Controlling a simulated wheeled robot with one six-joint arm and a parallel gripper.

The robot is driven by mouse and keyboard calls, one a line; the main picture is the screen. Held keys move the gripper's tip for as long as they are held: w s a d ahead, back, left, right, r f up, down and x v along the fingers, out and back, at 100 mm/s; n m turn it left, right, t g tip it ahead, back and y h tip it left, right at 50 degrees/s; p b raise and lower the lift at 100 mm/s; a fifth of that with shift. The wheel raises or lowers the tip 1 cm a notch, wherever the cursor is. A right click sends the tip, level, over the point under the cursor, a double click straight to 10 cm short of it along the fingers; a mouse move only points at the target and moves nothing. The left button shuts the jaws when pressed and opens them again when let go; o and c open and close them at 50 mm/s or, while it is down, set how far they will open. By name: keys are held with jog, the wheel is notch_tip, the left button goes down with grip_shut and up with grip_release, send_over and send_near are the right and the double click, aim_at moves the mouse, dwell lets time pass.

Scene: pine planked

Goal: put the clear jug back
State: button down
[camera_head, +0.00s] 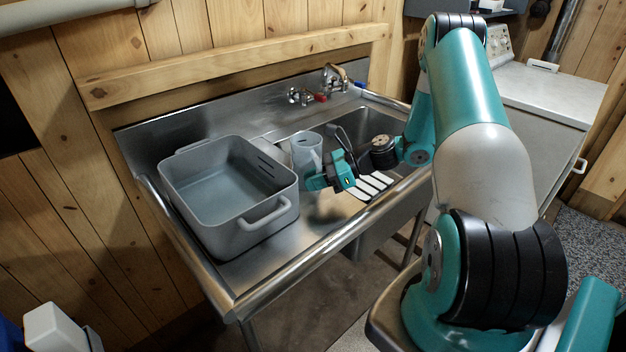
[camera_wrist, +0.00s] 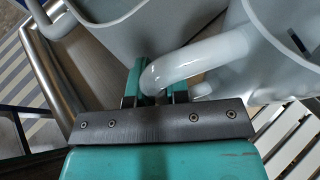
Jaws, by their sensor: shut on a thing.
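The clear jug (camera_head: 305,148), pale grey-blue in the picture, stands upright or nearly so at the sink's drainboard, just right of the grey tub. My gripper (camera_head: 318,176) is at its near side. In the wrist view my gripper (camera_wrist: 158,92) is shut on the jug's curved handle, and the jug's body (camera_wrist: 262,62) fills the upper right. The jug's base is partly hidden by the gripper, so I cannot tell whether it touches the surface.
A large grey tub (camera_head: 246,237) with handles fills the left drainboard, close to the jug. White slats (camera_head: 374,185) lie right of the gripper, beside the sink basin (camera_head: 352,128). Taps (camera_head: 300,96) stand behind. A raised metal rim (camera_head: 262,287) edges the front.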

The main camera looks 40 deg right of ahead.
jog(key=shift+f, duration=0.15)
jog(key=c, duration=1.1)
grip_release()
